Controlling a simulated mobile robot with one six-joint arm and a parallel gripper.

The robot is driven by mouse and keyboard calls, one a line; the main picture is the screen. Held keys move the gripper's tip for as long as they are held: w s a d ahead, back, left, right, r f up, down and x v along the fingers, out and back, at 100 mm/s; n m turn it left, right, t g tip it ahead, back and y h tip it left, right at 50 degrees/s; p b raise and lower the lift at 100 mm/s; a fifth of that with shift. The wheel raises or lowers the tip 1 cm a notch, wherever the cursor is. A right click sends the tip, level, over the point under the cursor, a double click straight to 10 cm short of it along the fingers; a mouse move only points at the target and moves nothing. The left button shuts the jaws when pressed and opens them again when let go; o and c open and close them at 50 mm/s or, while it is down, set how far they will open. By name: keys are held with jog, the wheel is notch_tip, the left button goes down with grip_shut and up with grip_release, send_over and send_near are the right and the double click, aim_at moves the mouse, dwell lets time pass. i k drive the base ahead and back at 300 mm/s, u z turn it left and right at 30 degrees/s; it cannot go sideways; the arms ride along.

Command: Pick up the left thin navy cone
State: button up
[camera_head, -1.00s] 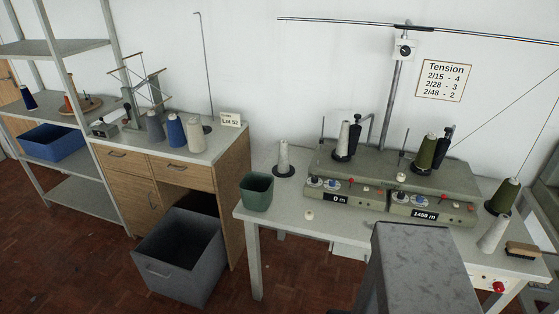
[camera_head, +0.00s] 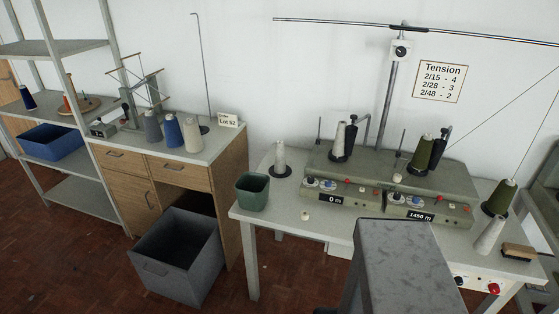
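A dark navy cone of thread (camera_head: 28,97) stands on the shelf unit at the far left, at the picture's left edge. A brighter blue cone (camera_head: 172,131) stands on the wooden desk between a grey cone (camera_head: 153,128) and a cream cone (camera_head: 192,134). The blue cone looks wider than the shelf one. I cannot tell from here whether another navy cone stands near the shelf one. My gripper is not in view.
The shelf unit (camera_head: 62,47) holds a blue bin (camera_head: 50,142). A grey bin (camera_head: 178,262) stands on the floor before the desk. The winder table (camera_head: 265,210) holds a green bin (camera_head: 252,191). Floor at lower left is clear.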

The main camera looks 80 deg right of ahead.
aim_at(281, 169)
jog(key=k, duration=2.6)
jog(key=z, duration=1)
jog(key=i, duration=0.85)
jog(key=u, duration=0.05)
